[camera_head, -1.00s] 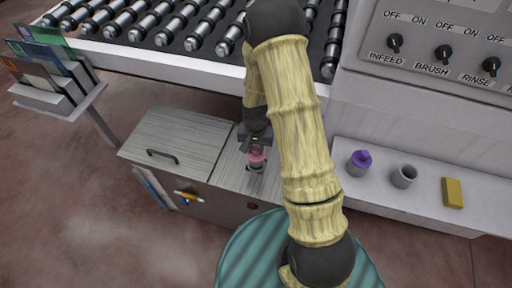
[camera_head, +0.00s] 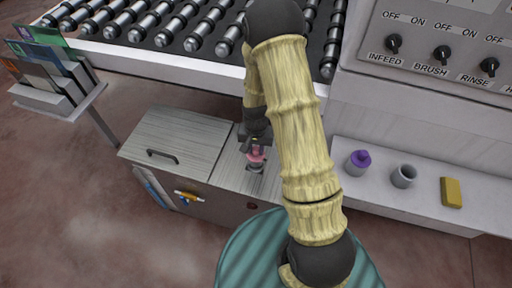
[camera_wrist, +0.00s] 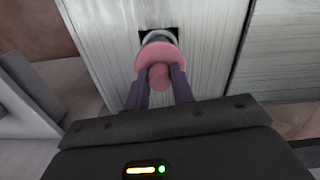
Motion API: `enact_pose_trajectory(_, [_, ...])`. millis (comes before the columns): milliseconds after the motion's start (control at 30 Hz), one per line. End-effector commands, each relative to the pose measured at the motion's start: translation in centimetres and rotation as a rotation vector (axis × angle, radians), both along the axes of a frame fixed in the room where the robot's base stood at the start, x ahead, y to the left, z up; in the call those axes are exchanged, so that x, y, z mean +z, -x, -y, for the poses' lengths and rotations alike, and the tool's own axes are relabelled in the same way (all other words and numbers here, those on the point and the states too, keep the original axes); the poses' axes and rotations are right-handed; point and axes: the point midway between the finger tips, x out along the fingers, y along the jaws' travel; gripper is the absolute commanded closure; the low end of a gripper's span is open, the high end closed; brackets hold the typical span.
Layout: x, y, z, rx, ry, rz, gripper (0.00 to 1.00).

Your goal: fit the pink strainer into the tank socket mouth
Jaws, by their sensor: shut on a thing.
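The pink strainer (camera_wrist: 158,58) is between the fingers of my gripper (camera_wrist: 160,92) in the wrist view, with its round flange outward and its knob between the jaws. The gripper is shut on it. The tank socket mouth (camera_wrist: 158,36) shows as a pale ring with a dark opening just beyond the flange, partly hidden by it. In the head view the strainer (camera_head: 256,155) is just above the socket ring (camera_head: 255,168) on the tank top, below my gripper (camera_head: 257,146). Whether the strainer touches the socket cannot be told.
The tank (camera_head: 228,190) has a handled lid (camera_head: 175,140) at left. A shelf at right holds a purple bottle (camera_head: 359,162), a grey cup (camera_head: 403,176) and a yellow block (camera_head: 452,193). The roller conveyor (camera_head: 190,28) and switch panel (camera_head: 430,50) stand behind.

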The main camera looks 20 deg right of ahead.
Motion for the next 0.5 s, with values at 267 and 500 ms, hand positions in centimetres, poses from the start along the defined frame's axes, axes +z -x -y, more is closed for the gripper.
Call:
enact_pose_trajectory(267, [-0.22, -0.01, 0.00, 0.000, 0.000, 0.000, 1.00])
enact_pose_trajectory(500, [-0.72, -0.02, 0.01, 0.000, 0.000, 0.000, 1.00])
